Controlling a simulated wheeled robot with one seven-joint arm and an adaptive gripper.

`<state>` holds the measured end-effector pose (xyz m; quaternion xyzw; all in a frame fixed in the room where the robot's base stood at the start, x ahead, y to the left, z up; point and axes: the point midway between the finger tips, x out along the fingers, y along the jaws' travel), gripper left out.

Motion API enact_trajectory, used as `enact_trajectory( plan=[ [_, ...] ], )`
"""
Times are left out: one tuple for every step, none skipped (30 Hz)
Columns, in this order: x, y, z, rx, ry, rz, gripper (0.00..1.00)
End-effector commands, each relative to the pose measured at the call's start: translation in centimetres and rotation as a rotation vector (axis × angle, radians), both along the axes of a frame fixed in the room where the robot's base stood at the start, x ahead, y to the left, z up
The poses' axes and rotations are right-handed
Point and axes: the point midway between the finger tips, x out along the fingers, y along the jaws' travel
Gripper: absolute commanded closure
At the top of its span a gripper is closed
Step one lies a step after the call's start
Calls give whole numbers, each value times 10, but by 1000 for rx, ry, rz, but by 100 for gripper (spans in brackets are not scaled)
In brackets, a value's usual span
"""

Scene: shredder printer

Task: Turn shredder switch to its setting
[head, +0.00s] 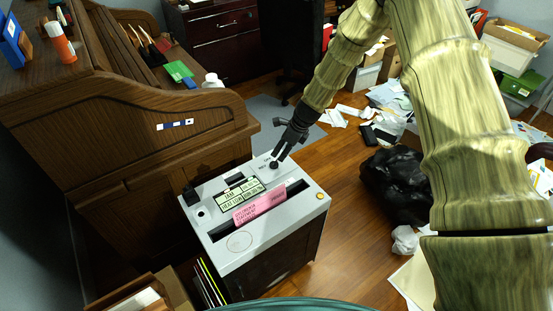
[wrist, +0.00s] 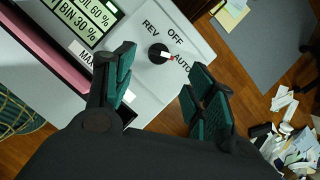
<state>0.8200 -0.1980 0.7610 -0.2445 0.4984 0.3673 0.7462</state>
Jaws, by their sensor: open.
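The shredder (head: 225,262) is a grey-topped box beside the wooden desk. Its switch is a round black knob (wrist: 157,57) with a white, red-tipped pointer, on the light panel among the labels REV, OFF and AUTO. The pointer is directed towards AUTO. The knob also shows in the head view (head: 273,165), just below my fingers. My gripper (wrist: 162,72) is open, with one green-padded finger left of the knob and the other to its right. It also shows in the head view (head: 279,154). I cannot tell whether either finger touches the knob.
A pink paper (head: 260,206) stands in the shredder slot, next to a display panel (head: 240,193). The wooden desk (head: 130,140) rises on the left. A black bag (head: 393,184) and scattered papers lie on the floor at right.

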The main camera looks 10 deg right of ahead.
Motion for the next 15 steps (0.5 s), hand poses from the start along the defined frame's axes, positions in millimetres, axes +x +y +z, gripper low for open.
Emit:
enact_trajectory(
  plan=[
    [1,2,-6,1,2,0,45],
    [1,3,-10,1,2,0,45],
    [3,4,-15,0,2,1,45],
    [4,5,-18,0,1,0,45],
    [4,6,-22,0,2,-1,45],
    [5,8,-27,0,2,-1,45],
    [6,9,-30,-1,1,-1,45],
    [8,9,-34,-1,1,-1,45],
    [9,11,-38,-1,2,-1,45],
    [9,11,-42,-1,2,-1,45],
    [10,13,-45,-1,2,-1,45],
    [11,14,-50,-1,2,-1,45],
    [12,14,-53,-1,2,-1,45],
    [13,15,-55,-1,1,-1,45],
    [13,16,-59,-1,1,-1,45]
  ],
)
